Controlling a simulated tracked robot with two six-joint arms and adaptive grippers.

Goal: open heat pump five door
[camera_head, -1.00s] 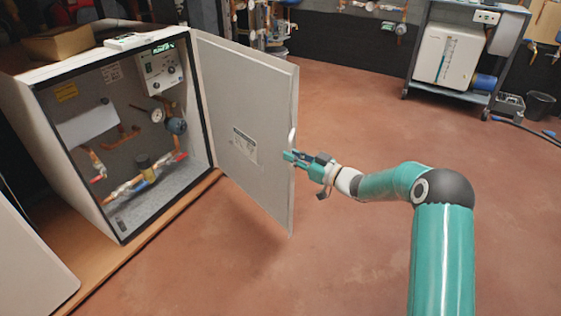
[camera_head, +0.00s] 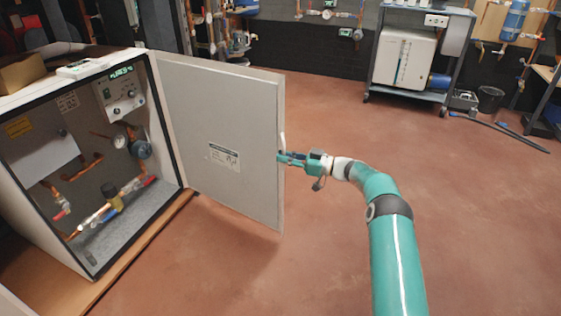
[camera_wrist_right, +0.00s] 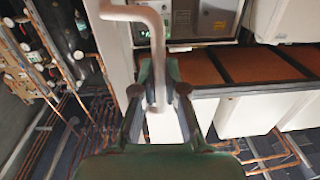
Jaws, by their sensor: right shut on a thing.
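The heat pump cabinet (camera_head: 60,84) stands at the left in the head view, its front open and pipes, a gauge and a control panel showing inside. Its light grey door (camera_head: 222,120) is swung wide out to the right. My right gripper (camera_head: 283,157) is at the door's free edge, shut on the door handle. In the right wrist view the handle is a pale bent bar (camera_wrist_right: 150,28), and its lower end runs between the fingers of my right gripper (camera_wrist_right: 157,100). My left gripper is in neither view.
A cardboard box (camera_head: 22,74) and a small device (camera_head: 86,67) lie on top of the cabinet. A wheeled cart (camera_head: 408,93) with a white unit and a black bucket (camera_head: 490,99) stand at the back right. The red floor right of the door is clear.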

